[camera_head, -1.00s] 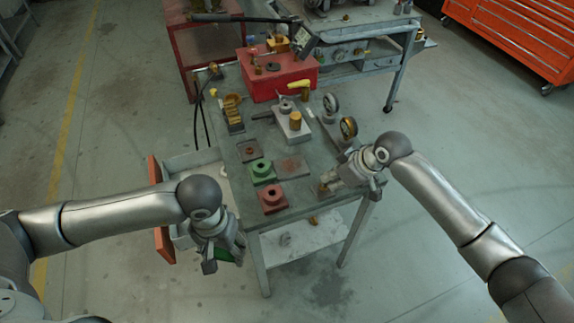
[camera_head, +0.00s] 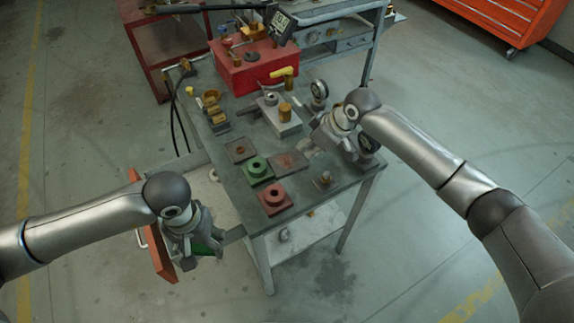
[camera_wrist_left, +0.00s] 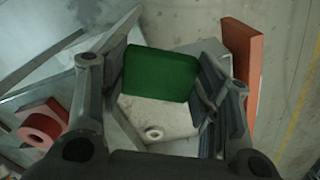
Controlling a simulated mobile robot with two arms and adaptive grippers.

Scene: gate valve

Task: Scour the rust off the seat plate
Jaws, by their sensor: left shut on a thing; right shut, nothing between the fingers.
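My left gripper (camera_head: 204,252) is shut on a green scouring pad (camera_head: 208,247), held over the open drawer at the bench's left side. In the left wrist view the pad (camera_wrist_left: 160,74) sits between the two fingers. A flat grey-brown plate with a reddish rust patch (camera_head: 289,162), which looks like the seat plate, lies on the bench top, apart from the pad. My right gripper (camera_head: 308,151) is shut and empty, just right of that plate above the bench; its fingertips are hard to make out.
The bench (camera_head: 228,178) also carries a green flanged block (camera_head: 257,170), a red flanged block (camera_head: 275,199), a smaller brown plate (camera_head: 240,150) and a small metal piece (camera_head: 323,180). A red box (camera_head: 257,68) stands at the back. The open drawer has an orange front (camera_head: 160,252).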

